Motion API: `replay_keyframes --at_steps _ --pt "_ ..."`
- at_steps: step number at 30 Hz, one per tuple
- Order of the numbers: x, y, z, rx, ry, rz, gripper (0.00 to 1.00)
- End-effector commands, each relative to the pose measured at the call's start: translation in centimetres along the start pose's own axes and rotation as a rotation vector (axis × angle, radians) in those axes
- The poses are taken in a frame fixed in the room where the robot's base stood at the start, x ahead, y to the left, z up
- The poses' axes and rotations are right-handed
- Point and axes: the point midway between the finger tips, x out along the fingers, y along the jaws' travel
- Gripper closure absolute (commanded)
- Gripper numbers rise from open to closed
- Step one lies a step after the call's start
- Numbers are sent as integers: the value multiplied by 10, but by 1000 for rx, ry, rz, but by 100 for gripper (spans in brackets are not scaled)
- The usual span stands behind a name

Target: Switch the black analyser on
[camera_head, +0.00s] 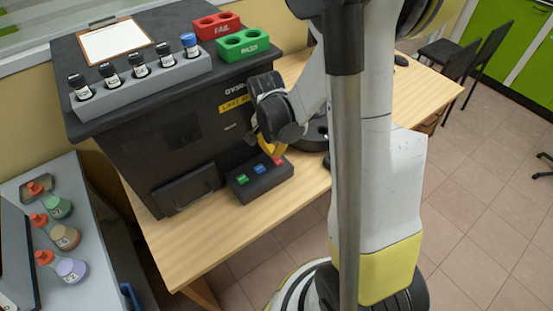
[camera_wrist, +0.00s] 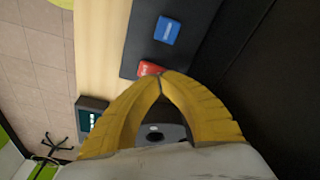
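The black analyser (camera_head: 150,150) stands on the wooden table, with a yellow label on its front. A black button box (camera_head: 262,186) sits in front of it, with a green button (camera_head: 242,180), a blue button (camera_head: 260,169) and a red button (camera_head: 278,161) in a row. My gripper (camera_head: 272,151) is over the red-button end of the box. In the wrist view its yellow fingers (camera_wrist: 161,76) meet at the tips, empty, close by the red button (camera_wrist: 149,68). The blue button (camera_wrist: 167,30) is farther up. Whether the tips touch the red button I cannot tell.
A grey rack (camera_head: 145,82) of several vials, a clipboard (camera_head: 115,40), a red FAIL tray (camera_head: 215,25) and a green PASS tray (camera_head: 243,44) sit on the analyser. A side table at left holds several flasks (camera_head: 66,237). The table front is bare.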

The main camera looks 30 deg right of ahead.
Motion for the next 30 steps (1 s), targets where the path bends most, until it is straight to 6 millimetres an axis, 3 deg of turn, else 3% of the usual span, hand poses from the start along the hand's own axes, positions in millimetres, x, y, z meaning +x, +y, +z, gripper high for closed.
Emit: replay_keyframes --at_steps 30 --pt "16 0 2 0 0 0 100"
